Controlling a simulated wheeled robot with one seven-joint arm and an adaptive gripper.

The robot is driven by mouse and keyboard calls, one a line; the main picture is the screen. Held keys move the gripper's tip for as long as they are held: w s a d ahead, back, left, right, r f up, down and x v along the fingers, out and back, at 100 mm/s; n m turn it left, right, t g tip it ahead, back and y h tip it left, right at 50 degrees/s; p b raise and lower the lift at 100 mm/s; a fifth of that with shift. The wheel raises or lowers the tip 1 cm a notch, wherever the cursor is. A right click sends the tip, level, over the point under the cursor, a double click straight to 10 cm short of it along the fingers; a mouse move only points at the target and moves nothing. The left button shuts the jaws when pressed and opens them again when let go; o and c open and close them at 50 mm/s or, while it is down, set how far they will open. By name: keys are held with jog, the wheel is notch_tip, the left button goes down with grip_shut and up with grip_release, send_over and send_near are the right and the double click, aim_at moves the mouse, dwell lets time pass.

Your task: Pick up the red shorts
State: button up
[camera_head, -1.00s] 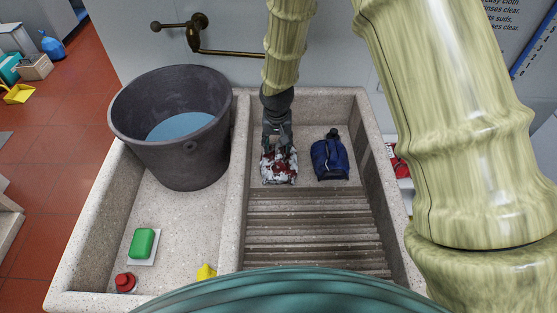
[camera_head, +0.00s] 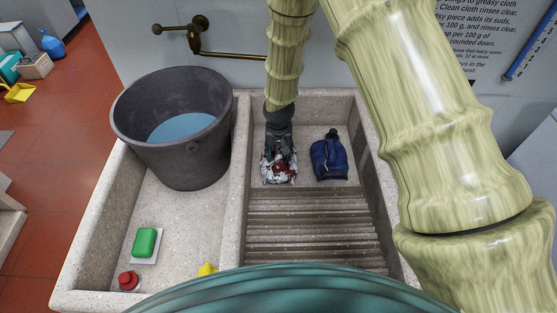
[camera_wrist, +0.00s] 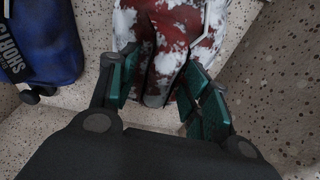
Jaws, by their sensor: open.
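The red shorts (camera_head: 280,174), blotched with white that looks like suds, lie in the right basin above the ridged washboard. In the wrist view the red and white cloth (camera_wrist: 180,25) fills the top middle. My gripper (camera_head: 279,158) is over the shorts in the head view and hides part of them. In the wrist view my gripper (camera_wrist: 160,90) has its green-padded fingers spread, with the lower part of the cloth between them. I cannot tell whether the fingers touch the cloth.
A grey bucket of water (camera_head: 172,150) stands in the left basin. The ridged washboard (camera_head: 310,222) is bare. Green soap (camera_head: 145,241) lies at front left.

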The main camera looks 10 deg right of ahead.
grip_shut()
jog(key=shift+r, duration=0.1)
dwell(0.4)
jog(key=shift+r+b, duration=0.95)
jog(key=shift+r, duration=4)
